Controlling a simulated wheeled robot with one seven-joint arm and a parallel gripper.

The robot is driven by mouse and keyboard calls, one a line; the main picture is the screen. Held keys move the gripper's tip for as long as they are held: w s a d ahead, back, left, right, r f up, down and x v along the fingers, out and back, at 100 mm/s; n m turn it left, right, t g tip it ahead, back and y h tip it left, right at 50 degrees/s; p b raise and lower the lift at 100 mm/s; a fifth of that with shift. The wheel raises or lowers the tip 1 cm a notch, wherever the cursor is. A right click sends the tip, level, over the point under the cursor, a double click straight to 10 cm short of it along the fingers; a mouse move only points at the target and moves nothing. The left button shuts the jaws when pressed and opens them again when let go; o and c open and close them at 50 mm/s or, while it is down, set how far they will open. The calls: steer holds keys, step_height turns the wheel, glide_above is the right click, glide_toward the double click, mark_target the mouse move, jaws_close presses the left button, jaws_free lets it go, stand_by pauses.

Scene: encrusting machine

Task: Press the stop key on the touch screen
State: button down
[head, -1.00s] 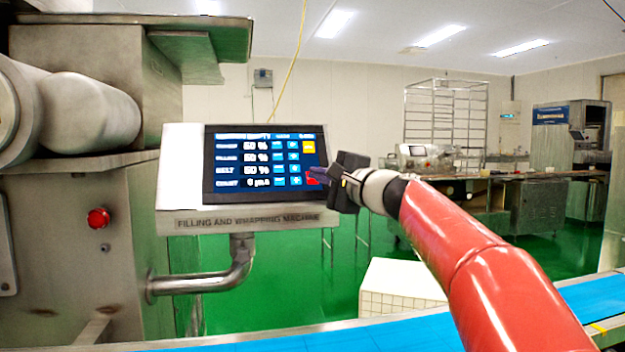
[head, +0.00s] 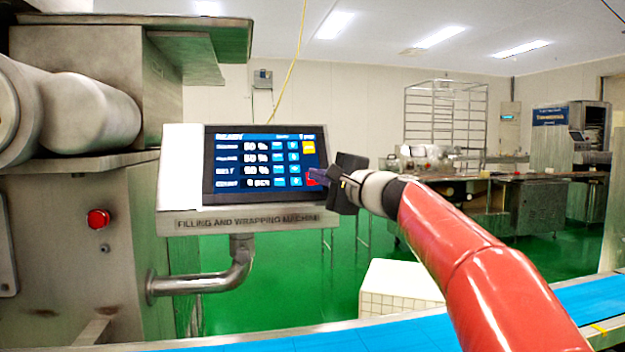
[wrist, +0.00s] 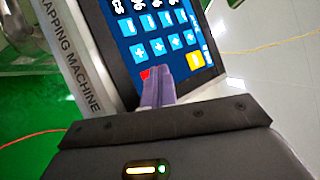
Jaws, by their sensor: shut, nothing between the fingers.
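The touch screen (head: 265,160) is a dark panel with blue rows, white figures and small blue keys, set in a pale housing. It also shows tilted in the wrist view (wrist: 150,25). The red stop key (head: 311,180) is at the screen's lower right, partly hidden behind my fingers. A red corner of it shows in the wrist view (wrist: 146,74), just beside the fingertips. My gripper (head: 314,174) is shut and empty, its purple fingertips (wrist: 163,72) at the key. I cannot tell whether they touch the glass. A yellow key (head: 308,147) sits above the red one.
A red round button (head: 98,218) is on the steel machine body at left. A blue conveyor belt (head: 400,335) runs along the front. A white box (head: 400,285) stands beyond it.

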steer(key=shift+s, duration=0.1)
steer(key=shift+s+d+r, duration=0.2)
steer(key=shift+s+r, duration=0.1)
steer(key=shift+s, duration=0.15)
steer(key=shift+s+r, duration=0.1)
steer(key=s+r, duration=0.1)
steer(key=s, duration=0.1)
steer(key=s+d+r, duration=0.1)
steer(key=s, duration=0.1)
steer(key=shift+d+r, duration=0.1)
steer(key=shift+r, duration=0.1)
stand_by(0.7)
